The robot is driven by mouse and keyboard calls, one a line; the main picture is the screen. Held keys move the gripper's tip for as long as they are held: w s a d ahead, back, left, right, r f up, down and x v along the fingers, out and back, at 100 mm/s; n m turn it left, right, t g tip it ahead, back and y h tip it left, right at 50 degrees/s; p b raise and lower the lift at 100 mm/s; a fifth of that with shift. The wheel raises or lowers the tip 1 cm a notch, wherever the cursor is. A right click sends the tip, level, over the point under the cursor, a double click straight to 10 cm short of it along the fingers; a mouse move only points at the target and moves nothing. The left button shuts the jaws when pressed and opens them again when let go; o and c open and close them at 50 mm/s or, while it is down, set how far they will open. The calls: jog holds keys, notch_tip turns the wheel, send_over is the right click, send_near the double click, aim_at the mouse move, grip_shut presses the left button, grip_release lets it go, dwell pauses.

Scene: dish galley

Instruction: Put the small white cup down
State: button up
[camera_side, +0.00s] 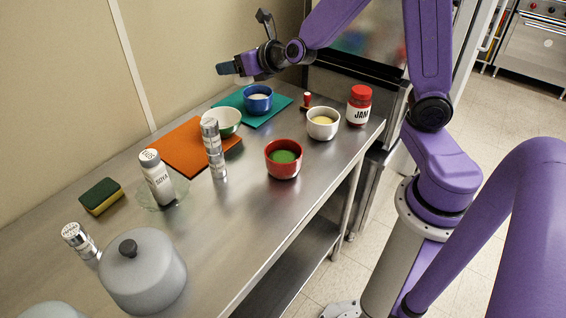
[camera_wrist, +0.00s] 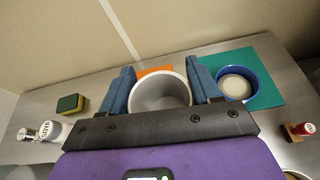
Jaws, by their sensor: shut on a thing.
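My gripper (camera_side: 228,69) is raised well above the back of the steel counter in the side view. In the wrist view my gripper (camera_wrist: 162,78) has its two blue fingers on either side of the small white cup (camera_wrist: 160,92), shut on it. The cup's open mouth faces the wrist camera and it looks empty. In the side view I cannot make the cup out behind the fingers. An orange mat (camera_side: 178,151) and a teal mat (camera_side: 273,113) lie below on the counter.
A blue bowl (camera_side: 258,104) stands on the teal mat; a white-and-green bowl (camera_side: 226,129) stands at the orange mat. A shaker stack (camera_side: 214,155), red bowl (camera_side: 283,170), white bowl (camera_side: 322,131) and jam jar (camera_side: 359,108) stand nearer. The counter's middle front is clear.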

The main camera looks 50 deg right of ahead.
dwell(0.3)
jog(key=w+d+f+m+g+h, duration=0.2)
jog(key=d+m+g+h, duration=0.1)
jog(key=d+m+h, duration=0.25)
jog(key=w+d+f+m+g+h, duration=0.2)
jog(key=d+m+g+h, duration=0.1)
jog(key=d+m+h, duration=0.25)
jog(key=s+a+f+m+g, duration=0.3)
jog(key=s+f+m+g, duration=0.5)
jog(key=s+m+g, duration=0.55)
jog(key=shift+n+g+h, duration=0.25)
jog(key=shift+n+h, duration=0.1)
jog(key=shift+h, duration=0.05)
jog(key=shift+w+d+f, duration=0.1)
jog(key=shift+w+f, duration=0.05)
jog(key=shift+f, duration=1)
jog(key=shift+w+f, duration=0.15)
jog(key=shift+f, duration=1)
jog(key=shift+w+d+f, duration=0.1)
jog(key=shift+w+f, duration=0.05)
jog(key=shift+f, duration=1)
jog(key=shift+f, duration=0.6)
